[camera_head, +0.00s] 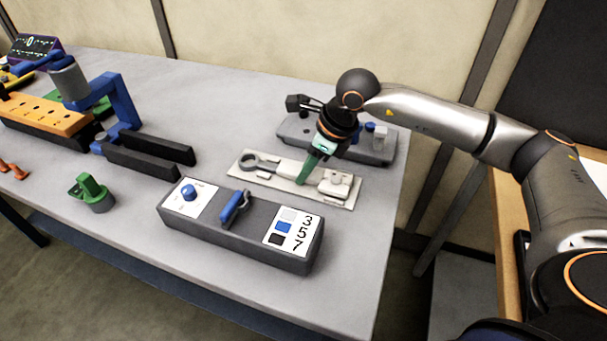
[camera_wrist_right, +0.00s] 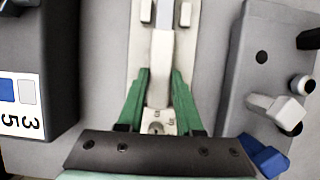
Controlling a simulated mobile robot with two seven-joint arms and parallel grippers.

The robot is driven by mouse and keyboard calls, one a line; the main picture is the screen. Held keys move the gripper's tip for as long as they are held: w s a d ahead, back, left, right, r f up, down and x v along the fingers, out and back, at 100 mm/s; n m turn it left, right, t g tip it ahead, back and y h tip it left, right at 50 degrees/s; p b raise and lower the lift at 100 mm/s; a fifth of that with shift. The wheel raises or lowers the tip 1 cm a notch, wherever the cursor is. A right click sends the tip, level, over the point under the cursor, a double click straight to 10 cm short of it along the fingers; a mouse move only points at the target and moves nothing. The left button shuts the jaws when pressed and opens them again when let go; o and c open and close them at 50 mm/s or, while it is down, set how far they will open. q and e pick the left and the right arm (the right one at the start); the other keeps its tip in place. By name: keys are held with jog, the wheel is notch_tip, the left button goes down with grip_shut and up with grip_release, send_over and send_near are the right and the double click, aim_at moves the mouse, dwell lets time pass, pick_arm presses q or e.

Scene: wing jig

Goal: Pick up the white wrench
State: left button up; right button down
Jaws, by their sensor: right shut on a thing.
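The white wrench (camera_head: 268,163) lies along a pale holder plate (camera_head: 246,175) in the middle of the table, its ring end to the left. My right gripper (camera_head: 304,177) reaches down over its handle with green fingers. In the right wrist view, the green fingers (camera_wrist_right: 159,82) are on both sides of the white handle (camera_wrist_right: 160,63), shut on it. The wrench is low at the plate; whether it touches the plate cannot be told. The fingers hide part of the handle in the head view. My left gripper is not in view.
A grey box (camera_head: 240,243) with a blue lever and number card stands in front of the plate. Another grey box (camera_head: 379,151) with knobs stands behind it. A green part (camera_head: 93,193) and a blue-and-orange fixture (camera_head: 122,101) are at left.

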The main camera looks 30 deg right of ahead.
aim_at(297, 170)
jog(key=shift+r, duration=0.15)
dwell(0.6)
jog(key=shift+w+r, duration=0.1)
jog(key=shift+r, duration=0.35)
notch_tip(297, 170, up, 2)
jog(key=shift+r, duration=0.2)
jog(key=s+a+r, duration=0.4)
jog(key=s+r, duration=0.5)
jog(key=s, duration=0.4)
jog(key=shift+s+a+r+b, duration=0.2)
jog(key=shift+r+b, duration=0.05)
jog(key=shift+b, duration=0.1)
jog(key=shift+s, duration=0.1)
